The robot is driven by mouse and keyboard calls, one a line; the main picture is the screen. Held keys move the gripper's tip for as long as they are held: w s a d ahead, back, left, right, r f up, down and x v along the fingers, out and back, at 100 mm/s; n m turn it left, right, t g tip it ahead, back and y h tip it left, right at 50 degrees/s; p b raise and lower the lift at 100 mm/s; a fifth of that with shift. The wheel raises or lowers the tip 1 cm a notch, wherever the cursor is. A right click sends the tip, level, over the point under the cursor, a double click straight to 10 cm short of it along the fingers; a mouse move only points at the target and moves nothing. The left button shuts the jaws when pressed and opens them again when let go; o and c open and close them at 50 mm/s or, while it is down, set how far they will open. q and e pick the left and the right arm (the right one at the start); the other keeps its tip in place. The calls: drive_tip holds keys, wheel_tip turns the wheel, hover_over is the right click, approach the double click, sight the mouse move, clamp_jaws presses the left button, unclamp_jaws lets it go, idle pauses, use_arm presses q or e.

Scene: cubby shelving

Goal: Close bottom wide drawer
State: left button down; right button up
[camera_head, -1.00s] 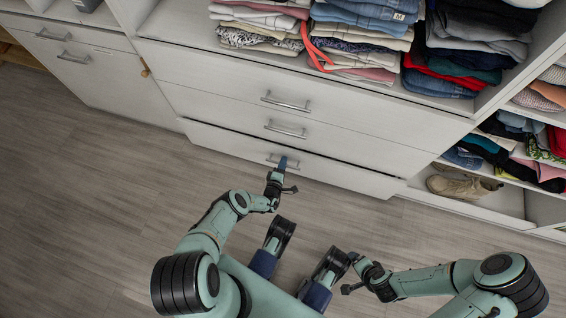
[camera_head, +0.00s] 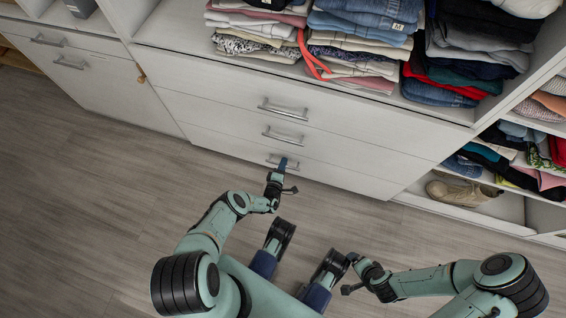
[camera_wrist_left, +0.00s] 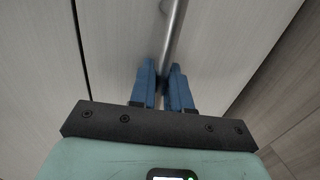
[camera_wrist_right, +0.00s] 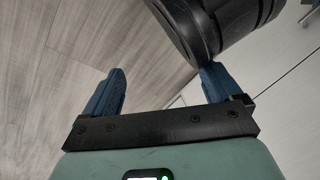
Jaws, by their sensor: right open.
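The bottom wide drawer (camera_head: 340,178) is the lowest of the white drawer fronts in the head view. Its front looks flush with the drawers above. My left gripper (camera_head: 281,165) is at its bar handle (camera_head: 271,160). In the left wrist view the metal handle (camera_wrist_left: 175,35) runs down between the blue fingers of my left gripper (camera_wrist_left: 163,80), which look closed around it. The fingers hide the handle's near end. My right gripper (camera_head: 349,272) is away from the drawers, above the floor. In the right wrist view its fingers (camera_wrist_right: 160,85) are wide apart and empty.
Two more wide drawers (camera_head: 330,98) sit above. Folded clothes (camera_head: 360,30) fill the shelf over them. A shoe (camera_head: 463,190) stands in a low cubby at right. A cabinet (camera_head: 95,85) is at left. Wood floor (camera_head: 80,200) is clear at left.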

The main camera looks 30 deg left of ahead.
use_arm(q)
drive_tip(key=c, duration=1.3)
unclamp_jaws()
drive_tip(key=shift+w+a+r, duration=0.1)
drive_tip(key=shift+w, duration=0.1)
drive_tip(key=shift+c, duration=0.2)
drive_tip(key=shift+r, duration=0.1)
drive_tip(key=shift+s, duration=0.2)
drive_tip(key=p+v, duration=0.4)
drive_tip(key=v, duration=0.9)
drive_tip(key=shift+s+p, duration=0.2)
drive_tip(key=shift+p, duration=0.2)
use_arm(e)
drive_tip(key=s+a+r, duration=0.1)
drive_tip(key=a+r, duration=0.2)
drive_tip(key=r, duration=0.3)
drive_tip(key=shift+s+r+n+y, duration=0.25)
drive_tip(key=shift+r+n+y, duration=0.05)
drive_tip(key=shift+y, duration=0.1)
